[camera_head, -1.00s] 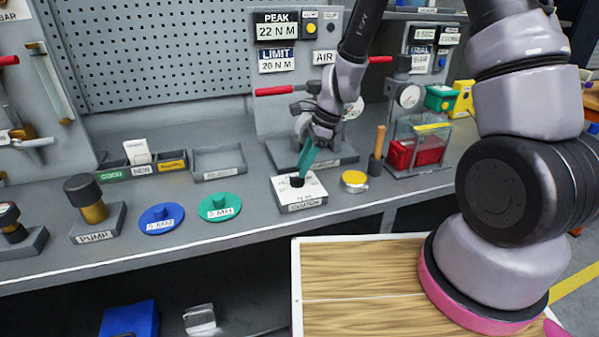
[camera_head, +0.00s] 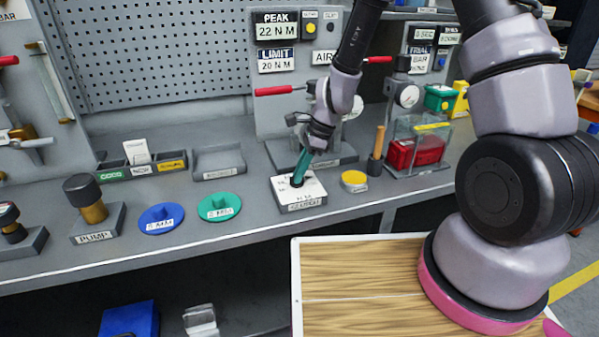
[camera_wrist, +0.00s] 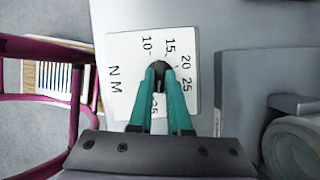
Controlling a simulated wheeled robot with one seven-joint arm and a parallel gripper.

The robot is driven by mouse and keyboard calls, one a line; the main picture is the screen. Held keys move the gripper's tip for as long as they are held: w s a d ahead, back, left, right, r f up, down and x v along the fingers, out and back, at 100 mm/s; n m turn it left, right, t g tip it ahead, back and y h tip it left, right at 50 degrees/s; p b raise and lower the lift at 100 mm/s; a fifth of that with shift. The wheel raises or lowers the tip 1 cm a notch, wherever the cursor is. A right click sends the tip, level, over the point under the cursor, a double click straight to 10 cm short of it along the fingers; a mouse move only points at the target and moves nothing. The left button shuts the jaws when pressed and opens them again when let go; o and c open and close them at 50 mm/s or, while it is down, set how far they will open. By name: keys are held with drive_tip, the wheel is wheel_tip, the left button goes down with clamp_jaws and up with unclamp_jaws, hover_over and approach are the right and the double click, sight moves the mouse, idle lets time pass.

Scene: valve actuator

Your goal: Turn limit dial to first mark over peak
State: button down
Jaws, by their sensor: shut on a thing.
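The limit dial is a small black knob (camera_wrist: 160,68) on a white plate (camera_wrist: 125,95) marked N M, on a low block labelled CLUTCH (camera_head: 304,203) on the bench. Numbers 10, 15, 20 and 25 show around the knob, with another partly hidden between the fingers. My gripper (camera_wrist: 160,80) has its teal fingers closed around the knob; it also shows in the head view (camera_head: 298,180). The fingers hide the knob's pointer. The PEAK sign (camera_head: 277,31) reads 22 N M and the LIMIT sign (camera_head: 277,61) reads 20 N M.
A yellow-topped round button (camera_head: 354,180) stands just right of the block. Green (camera_head: 219,207) and blue (camera_head: 161,218) discs lie to its left. Behind my gripper is an upright panel with a red-handled lever (camera_head: 273,91). A red item in a clear case (camera_head: 418,150) is further right.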

drive_tip(key=n+g, duration=0.1)
drive_tip(key=n, duration=0.2)
drive_tip(key=shift+w+h, duration=0.15)
drive_tip(key=shift+h, duration=0.15)
drive_tip(key=n, duration=0.2)
drive_tip(key=n+g+h, duration=0.1)
drive_tip(key=n, duration=0.1)
drive_tip(key=shift+w+a+n+g, duration=0.1)
drive_tip(key=shift+a+n+g, duration=0.05)
drive_tip(key=shift+n+g, duration=0.2)
drive_tip(key=n+h, duration=0.1)
drive_tip(key=n, duration=0.2)
drive_tip(key=shift+w+a+n+g, duration=0.1)
drive_tip(key=shift+n+g, duration=0.25)
drive_tip(key=shift+a+n+h, duration=0.1)
drive_tip(key=shift+n+h, duration=0.7)
drive_tip(key=shift+n, duration=1.2)
drive_tip(key=c, duration=0.9)
unclamp_jaws()
drive_tip(key=shift+g, duration=0.3)
drive_tip(key=shift+o, duration=0.2)
